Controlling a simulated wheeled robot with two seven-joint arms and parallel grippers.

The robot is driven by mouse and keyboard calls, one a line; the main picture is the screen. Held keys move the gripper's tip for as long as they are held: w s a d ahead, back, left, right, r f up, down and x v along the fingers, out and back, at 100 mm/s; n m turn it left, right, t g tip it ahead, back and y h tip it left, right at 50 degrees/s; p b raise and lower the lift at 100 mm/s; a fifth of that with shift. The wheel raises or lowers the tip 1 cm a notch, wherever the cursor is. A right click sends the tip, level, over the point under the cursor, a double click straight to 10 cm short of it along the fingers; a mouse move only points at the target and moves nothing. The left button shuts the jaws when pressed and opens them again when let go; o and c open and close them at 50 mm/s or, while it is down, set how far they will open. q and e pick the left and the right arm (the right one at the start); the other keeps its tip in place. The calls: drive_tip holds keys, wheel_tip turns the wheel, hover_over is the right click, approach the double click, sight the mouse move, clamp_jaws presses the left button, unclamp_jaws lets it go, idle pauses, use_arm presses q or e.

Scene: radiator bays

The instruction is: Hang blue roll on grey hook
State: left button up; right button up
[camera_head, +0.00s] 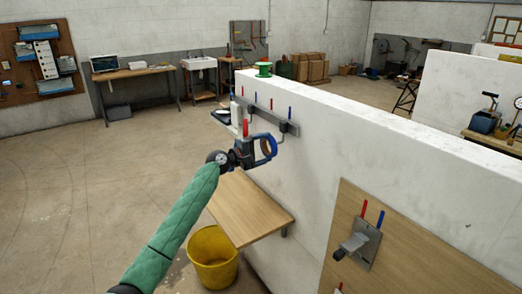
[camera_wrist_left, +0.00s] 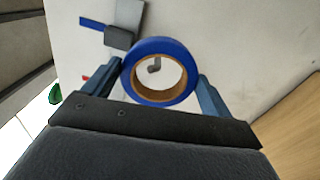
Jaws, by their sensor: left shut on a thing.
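The blue roll (camera_head: 273,148) is a blue ring with a brown core, held in front of the white wall. My left gripper (camera_head: 258,149) is shut on it. In the left wrist view the roll (camera_wrist_left: 155,44) sits between the two blue fingers, its open hole facing the camera. A small grey peg end shows through the hole; whether the roll is around it or in front of it I cannot tell. A grey hook (camera_head: 283,128) under a blue marker sits at the right end of the wall rail, just above and right of the roll. My right gripper is out of view.
The grey rail (camera_head: 266,112) carries red and blue markers. A wooden shelf (camera_head: 248,208) juts from the wall below, with a yellow bucket (camera_head: 213,262) beneath. Another grey bracket (camera_head: 361,243) is on a wooden panel at right. A green spool (camera_head: 263,69) stands on the wall top.

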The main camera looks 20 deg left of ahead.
use_arm(q)
drive_tip(key=shift+x, duration=1.05)
drive_tip(key=shift+f, duration=0.25)
drive_tip(key=shift+w+d+f+b, duration=0.15)
drive_tip(key=shift+b, duration=0.25)
drive_tip(key=shift+w+d+f, duration=0.15)
drive_tip(key=shift+w+f, duration=0.05)
drive_tip(key=shift+f, duration=0.05)
drive_tip(key=shift+w+f+b, duration=0.1)
drive_tip(key=shift+f+b, duration=0.1)
drive_tip(key=shift+b, duration=0.25)
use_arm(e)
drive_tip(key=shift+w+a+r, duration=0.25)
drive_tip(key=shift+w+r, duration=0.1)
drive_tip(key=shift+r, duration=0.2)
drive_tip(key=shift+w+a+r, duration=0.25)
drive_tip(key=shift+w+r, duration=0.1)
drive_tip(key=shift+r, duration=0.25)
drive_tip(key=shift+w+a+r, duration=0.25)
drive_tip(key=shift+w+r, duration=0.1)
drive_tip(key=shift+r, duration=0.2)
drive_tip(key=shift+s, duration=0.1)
